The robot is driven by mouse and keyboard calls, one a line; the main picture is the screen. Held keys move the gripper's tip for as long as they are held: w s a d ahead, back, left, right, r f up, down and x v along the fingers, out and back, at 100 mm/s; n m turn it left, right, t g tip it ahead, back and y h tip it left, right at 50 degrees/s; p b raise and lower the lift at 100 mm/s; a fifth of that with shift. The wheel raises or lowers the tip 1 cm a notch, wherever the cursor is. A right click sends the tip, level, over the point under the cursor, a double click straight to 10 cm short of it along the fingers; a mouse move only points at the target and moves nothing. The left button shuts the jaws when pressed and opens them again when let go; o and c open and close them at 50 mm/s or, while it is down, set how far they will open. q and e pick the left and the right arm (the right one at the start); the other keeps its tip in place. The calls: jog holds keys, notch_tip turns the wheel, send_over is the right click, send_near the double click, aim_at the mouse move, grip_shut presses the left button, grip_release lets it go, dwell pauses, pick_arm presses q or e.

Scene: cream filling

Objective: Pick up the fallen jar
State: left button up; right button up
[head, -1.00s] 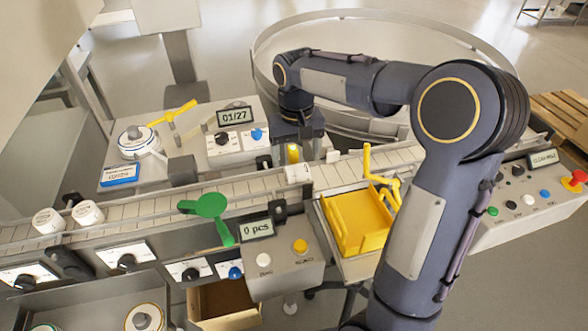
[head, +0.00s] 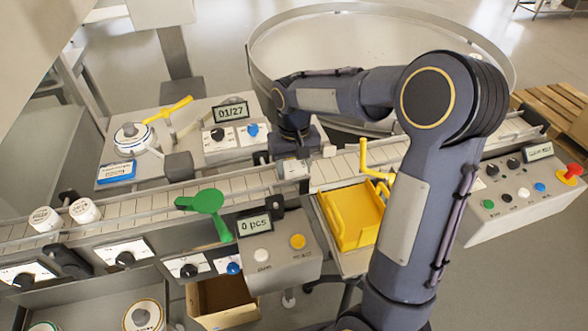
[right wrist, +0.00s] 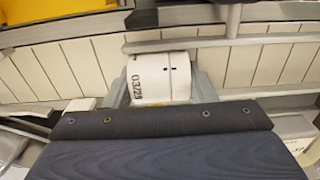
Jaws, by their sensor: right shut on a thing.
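The fallen jar (head: 293,169) is white and lies on its side on the conveyor (head: 150,203), near the middle of the head view. In the right wrist view the jar (right wrist: 158,79) shows a printed "03/29" on its side. My right gripper (head: 291,158) has come down over it. In the right wrist view the fingers of my right gripper (right wrist: 161,88) are shut on the jar, one on each side. The jar's near part is hidden by the gripper body. My left gripper is not in view.
Two upright white jars (head: 84,211) stand on the belt at the left. A green paddle (head: 208,202) reaches over the near rail. A yellow tray (head: 349,244) sits at the near side, right of the counter box (head: 278,256). Rails edge the belt.

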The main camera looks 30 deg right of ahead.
jog(key=shift+c, duration=0.7)
jog(key=shift+r, duration=0.1)
